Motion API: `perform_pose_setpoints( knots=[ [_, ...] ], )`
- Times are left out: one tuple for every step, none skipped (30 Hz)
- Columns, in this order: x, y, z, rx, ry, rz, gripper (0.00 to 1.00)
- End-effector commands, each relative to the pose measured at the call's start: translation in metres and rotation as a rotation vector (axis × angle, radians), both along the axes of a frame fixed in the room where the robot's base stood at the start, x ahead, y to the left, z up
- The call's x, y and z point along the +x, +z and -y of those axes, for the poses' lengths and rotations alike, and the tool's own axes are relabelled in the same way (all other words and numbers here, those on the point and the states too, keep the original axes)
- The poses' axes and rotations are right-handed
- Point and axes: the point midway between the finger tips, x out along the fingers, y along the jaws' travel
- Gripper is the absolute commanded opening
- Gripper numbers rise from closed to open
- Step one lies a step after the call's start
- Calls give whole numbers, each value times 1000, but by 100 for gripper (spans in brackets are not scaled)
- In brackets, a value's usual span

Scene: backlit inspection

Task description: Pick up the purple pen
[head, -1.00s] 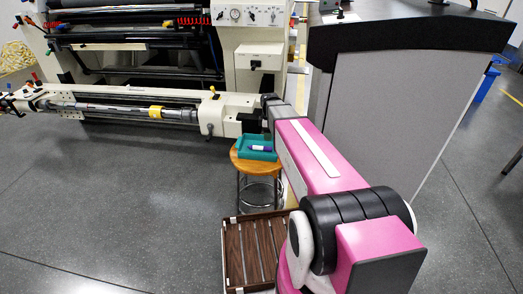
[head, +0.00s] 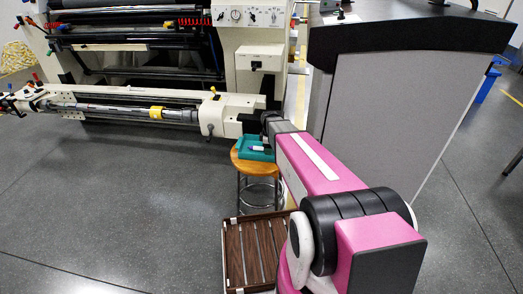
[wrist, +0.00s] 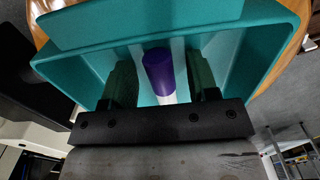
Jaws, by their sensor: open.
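The purple pen (wrist: 158,72), purple at one end and white towards my gripper's base, lies in a teal tray (wrist: 271,55) in the wrist view. My gripper (wrist: 159,64) is open, with one dark finger on each side of the pen. A gap shows between the pen and each finger, and the pen's near end is hidden behind the gripper body. In the head view the pen (head: 257,149) shows as a small piece in the tray (head: 252,156), partly covered by my arm. My fingers cannot be made out there.
The tray stands on a round wooden stool (head: 240,164). A cream roller machine (head: 245,103) is just behind it, and a grey cabinet (head: 385,110) stands to the right. A slatted brown crate (head: 235,255) lies on the floor in front. The floor at left is clear.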

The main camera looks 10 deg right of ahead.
Motion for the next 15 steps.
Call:
perform_pose_setpoints(
  knots=[
    [0, 0, 0, 0, 0, 0, 54],
    [0, 0, 0, 0, 0, 0, 51],
    [0, 0, 0, 0, 0, 0, 38],
    [0, 0, 0, 0, 0, 0, 28],
    [0, 0, 0, 0, 0, 0, 18],
    [0, 0, 0, 0, 0, 0, 8],
    [0, 0, 0, 0, 0, 0, 8],
    [0, 0, 0, 0, 0, 0, 8],
    [0, 0, 0, 0, 0, 0, 8],
    [0, 0, 0, 0, 0, 0, 8],
    [0, 0, 0, 0, 0, 0, 8],
    [0, 1, 0, 0, 0, 0, 8],
    [0, 1, 0, 0, 0, 0, 8],
    [0, 1, 0, 0, 0, 0, 8],
    [0, 1, 0, 0, 0, 0, 8]
  ],
)
